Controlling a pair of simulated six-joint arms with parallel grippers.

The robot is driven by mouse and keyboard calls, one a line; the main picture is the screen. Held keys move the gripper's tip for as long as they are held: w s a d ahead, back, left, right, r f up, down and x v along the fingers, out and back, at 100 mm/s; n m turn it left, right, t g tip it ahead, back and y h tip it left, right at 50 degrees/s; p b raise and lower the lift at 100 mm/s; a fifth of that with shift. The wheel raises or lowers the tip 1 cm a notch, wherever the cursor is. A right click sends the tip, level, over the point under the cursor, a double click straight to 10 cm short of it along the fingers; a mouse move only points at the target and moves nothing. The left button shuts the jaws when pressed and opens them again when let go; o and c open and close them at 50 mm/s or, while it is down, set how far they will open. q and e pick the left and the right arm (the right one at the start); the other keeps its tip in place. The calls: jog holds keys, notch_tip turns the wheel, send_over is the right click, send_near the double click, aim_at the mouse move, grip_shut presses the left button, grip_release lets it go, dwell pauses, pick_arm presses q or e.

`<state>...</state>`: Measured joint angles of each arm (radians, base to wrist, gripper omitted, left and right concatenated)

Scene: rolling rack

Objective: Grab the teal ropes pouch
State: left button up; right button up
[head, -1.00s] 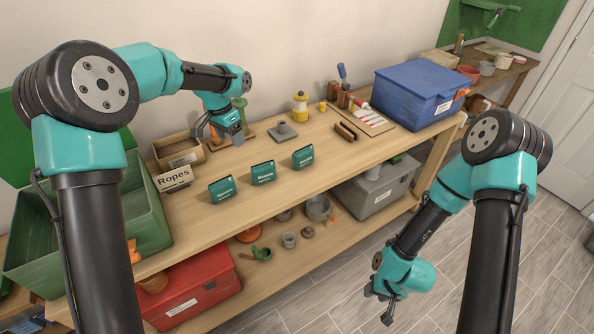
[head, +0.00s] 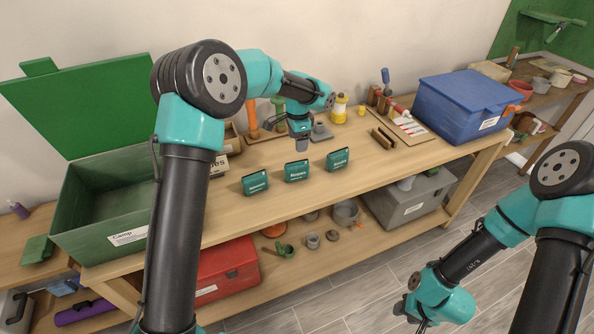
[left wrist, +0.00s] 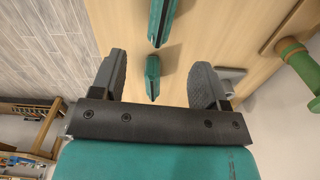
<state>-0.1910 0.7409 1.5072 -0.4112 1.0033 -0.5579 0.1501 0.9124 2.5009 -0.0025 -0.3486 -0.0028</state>
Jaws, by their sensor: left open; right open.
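Three small teal pouches stand in a slanting row on the workbench: a left pouch (head: 255,183), a middle pouch (head: 296,172) and a right pouch (head: 337,159). Their white lettering is too small to read surely. My left gripper (head: 302,145) is open and points down just behind the middle and right pouches, above the bench. In the left wrist view, my left gripper's spread fingers (left wrist: 157,82) frame one teal pouch (left wrist: 152,78), seen edge-on beyond them; another lies above it. My right gripper (head: 414,314) is open and empty, low over the floor.
A cardboard bin with a partly hidden label (head: 220,165) stands left of the pouches. An open green box (head: 85,205) is at far left, a blue box (head: 470,105) at right. Bench front is clear.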

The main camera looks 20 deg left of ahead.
aim_at(297, 161)
pick_arm(q)
notch_tip(297, 161, down, 7)
jog(key=shift+f, duration=0.1)
dwell(0.4)
jog(key=shift+a+f, duration=0.2)
jog(key=shift+f, duration=2.4)
jog(key=c, duration=1.1)
